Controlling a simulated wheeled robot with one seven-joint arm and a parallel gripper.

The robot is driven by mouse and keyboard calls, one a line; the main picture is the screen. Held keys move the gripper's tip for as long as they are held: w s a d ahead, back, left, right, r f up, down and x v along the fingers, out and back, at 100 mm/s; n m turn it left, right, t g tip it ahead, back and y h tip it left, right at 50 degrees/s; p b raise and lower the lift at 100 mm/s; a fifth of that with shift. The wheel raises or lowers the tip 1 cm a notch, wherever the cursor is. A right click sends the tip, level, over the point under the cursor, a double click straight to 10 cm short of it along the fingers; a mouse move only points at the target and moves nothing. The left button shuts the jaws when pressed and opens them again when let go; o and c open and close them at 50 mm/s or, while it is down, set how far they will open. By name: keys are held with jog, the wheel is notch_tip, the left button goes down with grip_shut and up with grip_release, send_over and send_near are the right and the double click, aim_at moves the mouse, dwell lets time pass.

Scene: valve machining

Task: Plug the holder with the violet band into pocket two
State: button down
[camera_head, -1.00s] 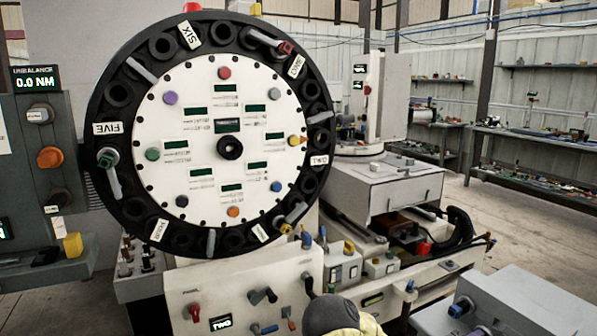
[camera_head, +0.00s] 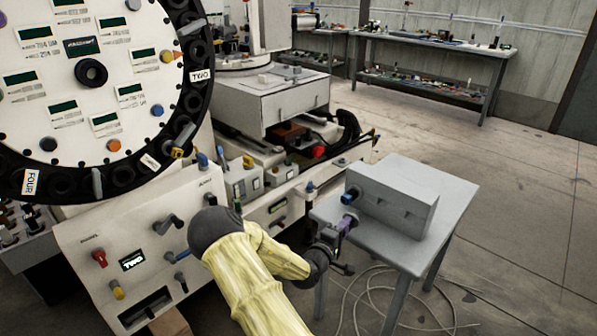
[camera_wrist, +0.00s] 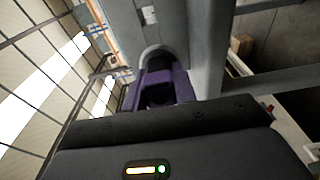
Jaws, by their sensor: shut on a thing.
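My gripper (camera_head: 336,238) is at the left edge of a small grey table, shut on the holder with the violet band (camera_head: 347,221). In the wrist view the violet band (camera_wrist: 180,86) shows just beyond the dark gripper body, against a grey rounded recess; whether the holder still touches the grey part is unclear. The black ring of the tool wheel (camera_head: 196,118) stands at the upper left, cut off by the frame. Its "TWO" label (camera_head: 202,76) is on the right side of the rim; pocket two itself is not clearly made out.
A grey block (camera_head: 395,203) stands on the grey table (camera_head: 450,186), with a blue-ended part (camera_head: 347,197) at its left. The machine panel (camera_head: 133,240) has knobs, levers and a display reading "TWO" (camera_head: 132,261). Cables (camera_head: 365,305) lie on the floor below the table.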

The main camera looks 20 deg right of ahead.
jog(key=a+f+n+t+y, duration=0.2)
jog(key=a+n+t+y, duration=0.2)
jog(key=a, duration=0.9)
jog(key=a+f+n+t+y, duration=0.2)
jog(key=a+n+t+y, duration=0.2)
jog(key=a, duration=1)
jog(key=shift+w+f+n+y, duration=0.15)
jog(key=shift+f+n+y, duration=0.2)
jog(key=shift+y, duration=0.85)
jog(key=shift+w, duration=0.1)
